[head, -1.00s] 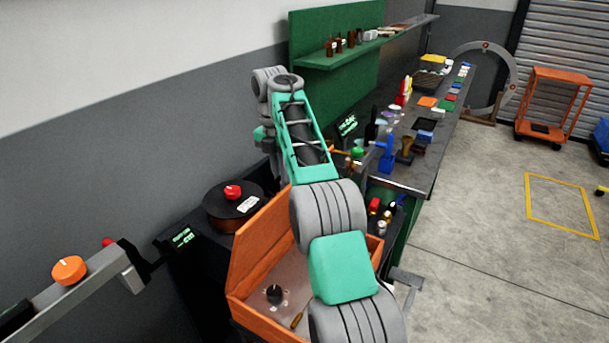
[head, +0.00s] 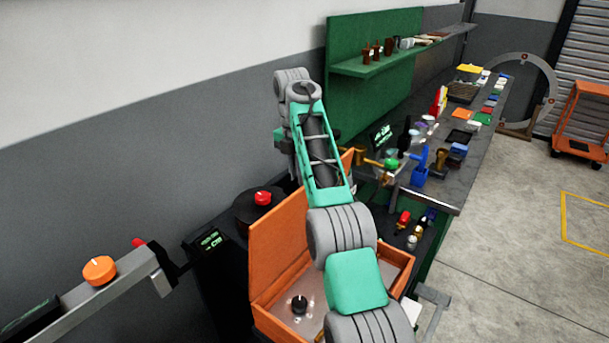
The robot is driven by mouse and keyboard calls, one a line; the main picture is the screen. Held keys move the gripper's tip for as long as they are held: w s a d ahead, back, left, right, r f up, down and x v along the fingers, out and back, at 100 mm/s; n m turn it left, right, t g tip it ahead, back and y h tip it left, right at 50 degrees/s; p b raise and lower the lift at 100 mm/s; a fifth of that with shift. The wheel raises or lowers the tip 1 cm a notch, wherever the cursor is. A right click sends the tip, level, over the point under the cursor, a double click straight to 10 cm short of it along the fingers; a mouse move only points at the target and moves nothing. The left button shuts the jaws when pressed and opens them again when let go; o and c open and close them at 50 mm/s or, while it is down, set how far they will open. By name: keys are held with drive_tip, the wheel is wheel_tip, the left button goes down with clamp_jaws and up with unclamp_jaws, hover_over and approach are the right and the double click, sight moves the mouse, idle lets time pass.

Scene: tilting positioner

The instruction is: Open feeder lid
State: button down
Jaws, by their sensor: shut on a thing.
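An orange box (head: 268,322) stands at the lower middle of the head view. Its hinged orange lid (head: 282,243) stands up on the left side, and this appears to be the feeder lid. The inside of the box is partly visible, with a small black knob (head: 299,303) on a pale floor. My green and grey arm crosses in front of the box and covers the lid's right part and much of the inside. My gripper is hidden behind the arm, so its contact with the lid cannot be seen.
A dark round unit with a red knob (head: 263,198) stands behind the lid. A grey rail with an orange knob (head: 99,270) is at left. A crowded workbench (head: 440,190) runs back on the right. Clear floor (head: 510,250) lies further right.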

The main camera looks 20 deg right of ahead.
drive_tip(key=shift+f, duration=0.15)
drive_tip(key=c, duration=1.5)
unclamp_jaws()
drive_tip(key=shift+w+a, duration=0.1)
drive_tip(key=shift+c, duration=0.3)
